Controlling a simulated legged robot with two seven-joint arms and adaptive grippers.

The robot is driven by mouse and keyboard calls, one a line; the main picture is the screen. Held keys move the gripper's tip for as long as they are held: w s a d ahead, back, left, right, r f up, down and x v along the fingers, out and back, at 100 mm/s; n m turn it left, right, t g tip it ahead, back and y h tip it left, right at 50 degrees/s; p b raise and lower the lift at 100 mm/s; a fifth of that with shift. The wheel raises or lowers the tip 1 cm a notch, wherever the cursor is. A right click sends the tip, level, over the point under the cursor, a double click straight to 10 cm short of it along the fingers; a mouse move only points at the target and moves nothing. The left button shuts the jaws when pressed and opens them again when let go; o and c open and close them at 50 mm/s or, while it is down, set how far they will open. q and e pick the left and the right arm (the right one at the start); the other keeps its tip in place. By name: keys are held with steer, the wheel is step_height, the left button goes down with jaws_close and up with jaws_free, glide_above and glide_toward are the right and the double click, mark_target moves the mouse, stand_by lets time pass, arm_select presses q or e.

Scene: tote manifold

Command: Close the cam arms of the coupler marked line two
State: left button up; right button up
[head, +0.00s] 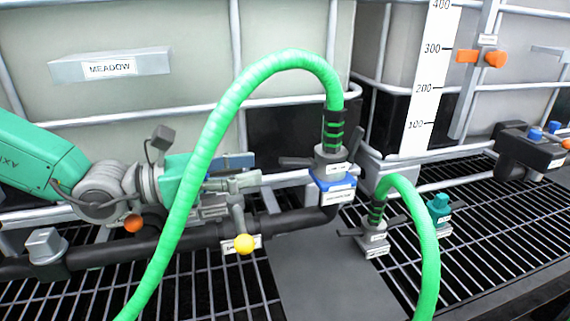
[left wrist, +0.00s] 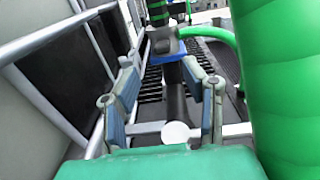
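A grey coupler (head: 331,160) on a green hose with dark bands sits upright on a blue fitting (head: 335,190) at the pipe end. Its cam arms stick out, one to the left (head: 296,162) and one to the upper right (head: 356,141). A second grey coupler (head: 374,238) on another green hose stands lower right, its arms also spread. The tags are too small to read, so I cannot tell which is line two. My left gripper (head: 246,172) is left of the upper coupler, partly behind its hose. In the left wrist view its fingers (left wrist: 162,85) are apart and empty, facing the coupler.
The large green hose (head: 205,150) arches across my left arm. Caged totes (head: 130,25) form the back. A teal fitting (head: 438,208) stands right of the second coupler. The grating at lower right is clear.

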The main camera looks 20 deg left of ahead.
mark_target(283, 164)
arm_select(q)
steer(key=b+x, duration=0.1)
steer(key=x, duration=0.5)
steer(key=shift+d, duration=0.25)
steer(key=shift+a, duration=0.15)
jaws_close()
